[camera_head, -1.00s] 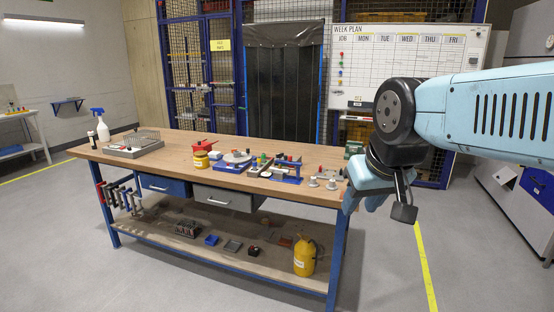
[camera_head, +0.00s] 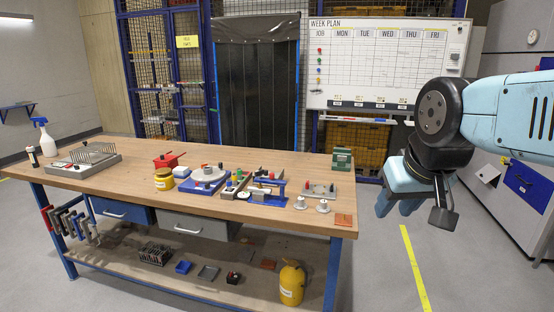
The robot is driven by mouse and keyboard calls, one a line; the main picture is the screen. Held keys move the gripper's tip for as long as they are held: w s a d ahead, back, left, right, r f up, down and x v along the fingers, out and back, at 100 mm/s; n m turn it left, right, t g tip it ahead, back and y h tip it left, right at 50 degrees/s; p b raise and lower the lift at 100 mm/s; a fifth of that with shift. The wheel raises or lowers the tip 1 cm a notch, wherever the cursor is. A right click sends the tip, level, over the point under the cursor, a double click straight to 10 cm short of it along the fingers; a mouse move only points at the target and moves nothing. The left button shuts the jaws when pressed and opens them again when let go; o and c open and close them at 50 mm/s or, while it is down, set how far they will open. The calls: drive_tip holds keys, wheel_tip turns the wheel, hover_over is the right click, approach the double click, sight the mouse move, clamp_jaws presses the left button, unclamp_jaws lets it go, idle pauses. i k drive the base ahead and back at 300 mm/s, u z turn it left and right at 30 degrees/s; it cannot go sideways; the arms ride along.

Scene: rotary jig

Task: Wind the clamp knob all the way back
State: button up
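The rotary jig, a blue base with a round grey disc (camera_head: 207,175), sits on the middle of the workbench (camera_head: 120,190). Beside it on the right is a blue fixture (camera_head: 268,190) with small dark and pale parts. The clamp knob is too small to make out for certain among these parts. My gripper (camera_head: 397,207) hangs in the air at the right, past the bench's right end and well apart from the jig. Its pale blue fingers point down and hold nothing that I can see. The gap between them is unclear at this angle.
A red vise-like tool (camera_head: 168,160), a yellow tin (camera_head: 164,180), a rack tray (camera_head: 85,160), two pale knobs (camera_head: 322,206), a grey plate (camera_head: 318,190) and a green box (camera_head: 342,158) stand on the bench. The floor right of the bench is clear.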

sight(258, 173)
drive_tip(key=u, duration=0.1)
drive_tip(key=i, duration=1.1)
drive_tip(key=u, duration=0.5)
